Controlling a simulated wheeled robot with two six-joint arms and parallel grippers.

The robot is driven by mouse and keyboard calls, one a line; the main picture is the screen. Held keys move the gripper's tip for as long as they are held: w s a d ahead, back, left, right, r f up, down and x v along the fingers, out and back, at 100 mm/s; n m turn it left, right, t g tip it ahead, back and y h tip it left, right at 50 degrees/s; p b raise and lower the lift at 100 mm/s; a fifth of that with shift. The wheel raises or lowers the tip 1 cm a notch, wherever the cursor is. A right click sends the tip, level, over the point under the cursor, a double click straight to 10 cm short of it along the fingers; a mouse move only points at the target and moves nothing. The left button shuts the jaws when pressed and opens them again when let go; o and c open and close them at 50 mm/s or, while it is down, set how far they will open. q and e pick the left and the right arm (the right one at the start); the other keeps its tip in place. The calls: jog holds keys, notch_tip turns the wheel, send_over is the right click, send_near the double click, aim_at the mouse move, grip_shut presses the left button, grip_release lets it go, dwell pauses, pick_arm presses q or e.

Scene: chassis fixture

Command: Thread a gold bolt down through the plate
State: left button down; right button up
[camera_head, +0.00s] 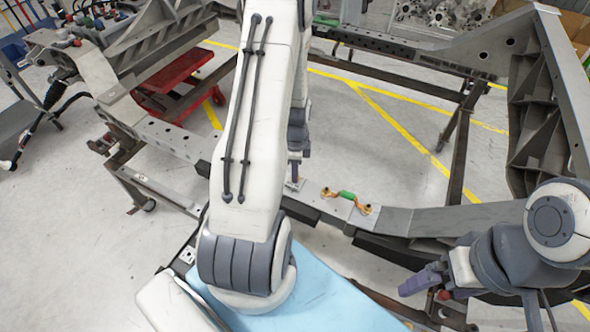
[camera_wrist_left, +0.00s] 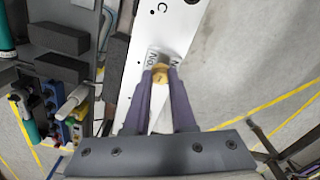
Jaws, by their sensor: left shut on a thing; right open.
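My left gripper (camera_wrist_left: 160,80) is shut on a gold bolt (camera_wrist_left: 160,71), whose round top shows between the purple fingertips in the left wrist view. Behind it is the pale metal plate (camera_wrist_left: 183,22) with printed markings and small holes. The bolt's shank is hidden, so I cannot tell whether it is in a hole. In the head view, my left gripper (camera_head: 294,173) points down over the chassis bar beside a small pale label; the bolt cannot be made out there. My right gripper (camera_head: 428,285) is open and empty at the lower right.
A green and orange handle-like part (camera_head: 347,196) lies on the bar right of my left gripper. A light blue surface (camera_head: 325,290) is in front. A red stand (camera_head: 175,90) stands at the back left. Grey floor lies open beyond the bar.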

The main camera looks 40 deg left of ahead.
pick_arm(q)
jog(key=m, duration=0.4)
jog(key=shift+s+f+m+p, duration=0.1)
jog(key=shift+f+m+p, duration=0.05)
jog(key=shift+m+p, duration=0.15)
jog(key=m, duration=0.4)
jog(key=shift+f, duration=0.1)
jog(key=shift+m, duration=0.6)
